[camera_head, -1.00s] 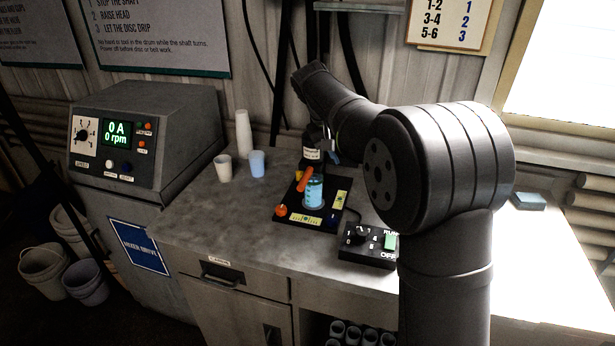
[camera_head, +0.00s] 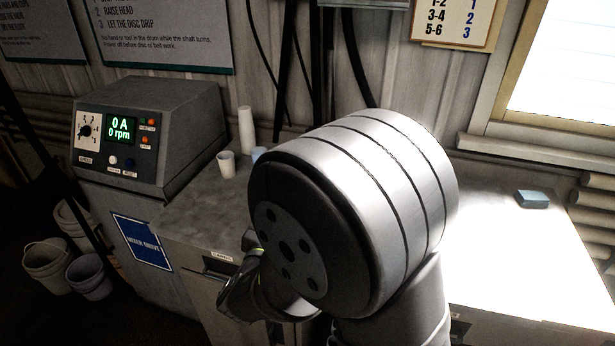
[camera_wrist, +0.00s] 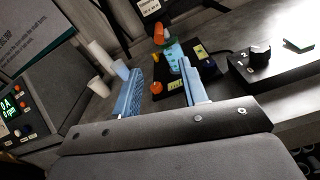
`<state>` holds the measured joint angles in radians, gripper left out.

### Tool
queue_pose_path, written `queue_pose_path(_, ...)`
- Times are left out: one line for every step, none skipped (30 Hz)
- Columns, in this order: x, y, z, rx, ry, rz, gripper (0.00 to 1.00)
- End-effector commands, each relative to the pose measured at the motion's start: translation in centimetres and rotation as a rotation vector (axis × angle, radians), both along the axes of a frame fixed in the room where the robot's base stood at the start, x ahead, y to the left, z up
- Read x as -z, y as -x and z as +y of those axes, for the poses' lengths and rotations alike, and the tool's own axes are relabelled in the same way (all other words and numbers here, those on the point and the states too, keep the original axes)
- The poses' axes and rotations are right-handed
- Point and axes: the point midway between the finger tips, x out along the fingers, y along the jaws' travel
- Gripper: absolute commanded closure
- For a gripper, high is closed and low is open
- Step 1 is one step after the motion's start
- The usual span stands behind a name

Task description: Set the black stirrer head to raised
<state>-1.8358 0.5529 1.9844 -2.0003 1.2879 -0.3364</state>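In the wrist view, the black stirrer head (camera_wrist: 147,9) with a white label is at the top edge, cut off by the frame. Below it an orange part (camera_wrist: 158,36) stands over a beaker of blue liquid (camera_wrist: 173,54) on a black base plate (camera_wrist: 203,74). My gripper (camera_wrist: 161,68) has two blue fingers apart with nothing held between them. It is short of the stand and touches nothing that I can see. In the head view my arm hides the stand, the stirrer head and the gripper's fingers.
A black control box with a knob (camera_wrist: 260,54) stands to the right of the stand. White cups (camera_wrist: 98,86) stand to the left. The mixer drive cabinet (camera_head: 146,130) reads 0 A, 0 rpm. A blue block (camera_head: 532,199) lies on the bright right bench.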

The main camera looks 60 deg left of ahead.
Motion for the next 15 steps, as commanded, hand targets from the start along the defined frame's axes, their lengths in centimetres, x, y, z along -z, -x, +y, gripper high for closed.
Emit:
queue_pose_path(0.1,0.1,0.0,-0.011,0.006,-0.008,0.6)
queue_pose_path(0.1,0.1,0.1,-0.014,0.008,-0.01,0.6)
queue_pose_path(0.1,-0.1,0.3,-0.014,0.008,-0.012,0.6)
queue_pose_path(0.1,-0.4,0.5,-0.013,0.008,-0.012,0.6)
queue_pose_path(0.1,-0.7,0.8,-0.012,0.008,-0.011,0.6)
queue_pose_path(0.1,-1.1,1.2,-0.011,0.007,-0.011,0.6)
queue_pose_path(0.1,-1.4,1.5,-0.011,0.007,-0.011,0.6)
queue_pose_path(0.1,-1.9,1.9,-0.009,0.007,-0.01,0.6)
queue_pose_path(0.1,-2.5,2.5,-0.009,0.007,-0.01,0.6)
queue_pose_path(0.1,-2.9,2.9,-0.007,0.006,-0.011,0.6)
queue_pose_path(0.1,-3.4,3.4,-0.008,0.006,-0.01,0.6)
queue_pose_path(0.1,-4.1,4.0,-0.008,0.007,-0.01,0.6)
queue_pose_path(0.1,-4.6,4.5,-0.007,0.006,-0.011,0.6)
queue_pose_path(0.1,-5.0,5.0,-0.008,0.006,-0.01,0.6)
queue_pose_path(0.1,-5.7,5.6,-0.008,0.006,-0.01,0.6)
